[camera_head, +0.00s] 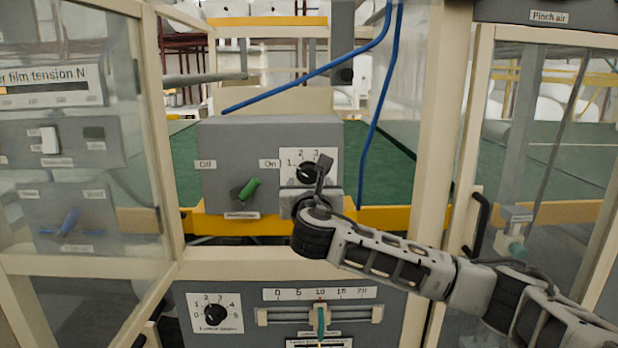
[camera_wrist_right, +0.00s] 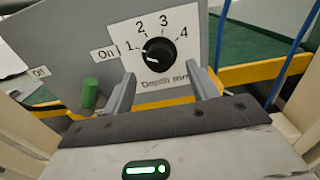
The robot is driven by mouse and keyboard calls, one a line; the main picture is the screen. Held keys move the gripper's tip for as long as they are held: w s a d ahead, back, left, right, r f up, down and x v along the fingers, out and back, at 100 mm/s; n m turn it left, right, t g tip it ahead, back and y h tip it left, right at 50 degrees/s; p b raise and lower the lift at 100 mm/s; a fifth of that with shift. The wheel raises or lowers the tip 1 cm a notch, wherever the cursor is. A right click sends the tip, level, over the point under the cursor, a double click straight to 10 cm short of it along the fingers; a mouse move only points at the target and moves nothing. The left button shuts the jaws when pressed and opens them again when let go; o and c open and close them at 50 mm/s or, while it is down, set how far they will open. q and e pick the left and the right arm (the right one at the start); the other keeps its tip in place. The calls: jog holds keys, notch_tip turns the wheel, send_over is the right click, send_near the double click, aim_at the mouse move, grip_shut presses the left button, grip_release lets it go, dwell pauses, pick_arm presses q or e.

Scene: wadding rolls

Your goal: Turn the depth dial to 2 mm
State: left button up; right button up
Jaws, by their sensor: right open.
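The depth dial (camera_wrist_right: 158,51) is a round black knob on a white plate marked 1 to 4 and labelled "Depth mm". Its white mark lies on the knob's left side, roughly towards the 1. In the head view the dial (camera_head: 306,173) is partly hidden by my right gripper (camera_head: 322,172). My right gripper is open and empty; in the wrist view its two fingers (camera_wrist_right: 162,82) stand apart below and in front of the dial, with the knob showing between and beyond them. I see no contact with the knob. My left gripper is not in view.
A green switch lever (camera_head: 248,189) sits left of the dial on the same grey box (camera_head: 225,140), between "Off" and "On" labels. An open glass door (camera_head: 80,160) stands at left. A lower panel has another dial (camera_head: 214,314) and a slider (camera_head: 320,318). Blue hoses (camera_head: 375,110) hang behind.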

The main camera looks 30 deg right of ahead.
aim_at(309, 177)
jog(key=shift+x, duration=2.15)
jog(key=shift+c, duration=0.2)
jog(key=c, duration=0.9)
jog(key=shift+c, duration=0.2)
jog(key=shift+a+m, duration=0.1)
jog(key=shift+m, duration=0.2)
jog(key=m, duration=0.3)
jog(key=shift+f+p, duration=0.1)
jog(key=shift+p, duration=0.3)
jog(key=shift+m, duration=2.3)
